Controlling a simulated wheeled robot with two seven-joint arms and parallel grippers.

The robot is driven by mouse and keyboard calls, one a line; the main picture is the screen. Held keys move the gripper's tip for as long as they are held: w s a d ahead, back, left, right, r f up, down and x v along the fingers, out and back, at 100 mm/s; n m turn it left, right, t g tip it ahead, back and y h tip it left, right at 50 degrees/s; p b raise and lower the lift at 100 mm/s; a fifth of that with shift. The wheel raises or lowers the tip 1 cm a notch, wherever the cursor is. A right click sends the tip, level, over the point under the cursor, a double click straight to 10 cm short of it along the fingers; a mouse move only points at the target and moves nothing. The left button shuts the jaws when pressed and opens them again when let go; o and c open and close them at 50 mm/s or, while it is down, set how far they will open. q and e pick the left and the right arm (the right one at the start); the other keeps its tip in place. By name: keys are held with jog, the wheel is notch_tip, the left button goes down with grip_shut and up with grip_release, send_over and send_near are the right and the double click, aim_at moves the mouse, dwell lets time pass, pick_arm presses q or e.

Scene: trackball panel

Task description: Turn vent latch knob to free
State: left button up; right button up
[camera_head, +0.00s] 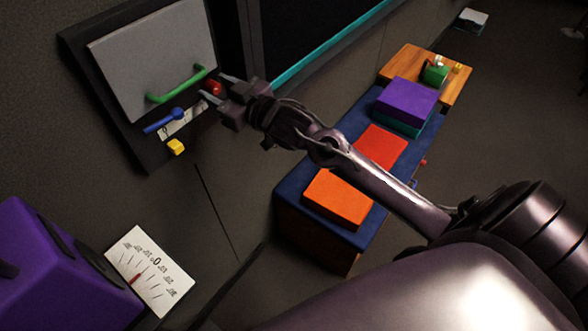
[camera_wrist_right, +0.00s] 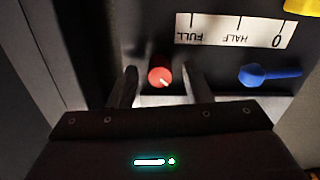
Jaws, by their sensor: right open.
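A round red knob (camera_head: 214,87) sits on the dark wall panel, right of a green handle. In the right wrist view the red knob (camera_wrist_right: 160,76) has a short white mark pointing down to the right. No label for the knob can be read, but it is the only round knob seen. My right gripper (camera_head: 212,86) is open, with its fingers pointing at the panel. In the wrist view its two fingertips (camera_wrist_right: 160,80) stand on either side of the knob, with a gap on each side. My left gripper is not in view.
A green handle (camera_head: 178,84) is on a grey door (camera_head: 150,60). A blue lever (camera_head: 165,121) lies beside a white FULL-HALF-0 scale (camera_wrist_right: 236,31), with a yellow block (camera_head: 176,147) below. Coloured boxes stand on a blue bench (camera_head: 290,205). A purple box (camera_head: 60,270) stands lower left beside a dial card (camera_head: 150,270).

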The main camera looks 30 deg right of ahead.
jog(key=shift+s+d+f+m, duration=0.1)
jog(key=shift+s+m, duration=0.1)
jog(key=shift+m, duration=0.5)
jog(key=b+v, duration=0.3)
jog(key=v, duration=0.5)
jog(key=d+f+m+g+h, duration=0.1)
jog(key=d+f, duration=0.2)
jog(key=f, duration=0.9)
jog(key=d+f+m+g+h+b, duration=0.1)
jog(key=d+f+g+h, duration=0.1)
jog(key=f, duration=0.9)
jog(key=d+f+g+h+b, duration=0.1)
jog(key=d+f, duration=0.4)
jog(key=f, duration=0.7)
jog(key=shift+s+f+m+g+h, duration=0.4)
jog(key=shift+g+h, duration=0.2)
jog(key=shift+h, duration=0.1)
